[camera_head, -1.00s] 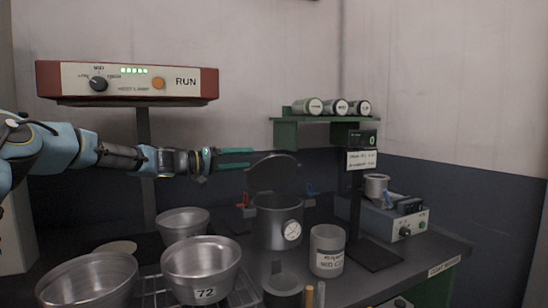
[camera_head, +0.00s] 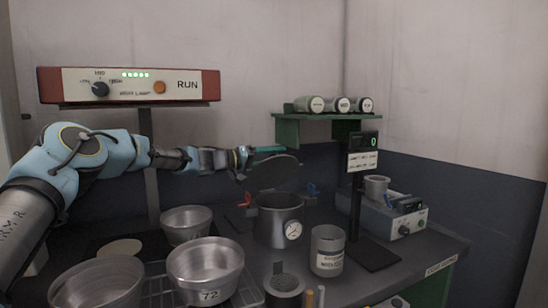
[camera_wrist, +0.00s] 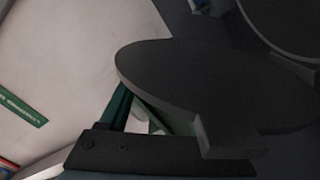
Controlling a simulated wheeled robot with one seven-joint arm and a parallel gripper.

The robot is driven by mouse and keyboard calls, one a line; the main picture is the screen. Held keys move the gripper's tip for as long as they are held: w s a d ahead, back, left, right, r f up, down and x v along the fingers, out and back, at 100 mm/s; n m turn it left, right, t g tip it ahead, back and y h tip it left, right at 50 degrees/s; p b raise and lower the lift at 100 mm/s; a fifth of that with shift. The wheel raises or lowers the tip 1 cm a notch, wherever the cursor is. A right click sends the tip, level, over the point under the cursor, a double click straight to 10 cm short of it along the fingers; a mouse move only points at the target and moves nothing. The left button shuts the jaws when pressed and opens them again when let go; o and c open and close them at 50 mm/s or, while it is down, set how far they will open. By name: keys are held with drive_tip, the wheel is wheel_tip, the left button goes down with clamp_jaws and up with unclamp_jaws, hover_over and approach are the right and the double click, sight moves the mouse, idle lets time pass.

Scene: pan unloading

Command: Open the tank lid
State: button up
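The tank (camera_head: 276,228) is a grey metal pot with a round dial on its front, standing on the bench in the head view. Its dark round lid (camera_head: 276,176) is raised and tilted above the tank's mouth. My gripper (camera_head: 270,151) is at the lid's upper edge in the head view, with one teal finger showing above it. In the wrist view the lid (camera_wrist: 170,75) is a large dark disc that covers the fingertips. Parts of the green fingers show apart beside it; whether they touch the lid cannot be told.
Metal bowls (camera_head: 205,268) stand at the front left on a rack. A labelled beaker (camera_head: 327,250) stands right of the tank. A green shelf (camera_head: 320,118) with several canisters is just right of my gripper, near a dark post (camera_head: 355,205).

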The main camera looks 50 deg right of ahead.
clamp_jaws()
idle(0.3)
idle(0.9)
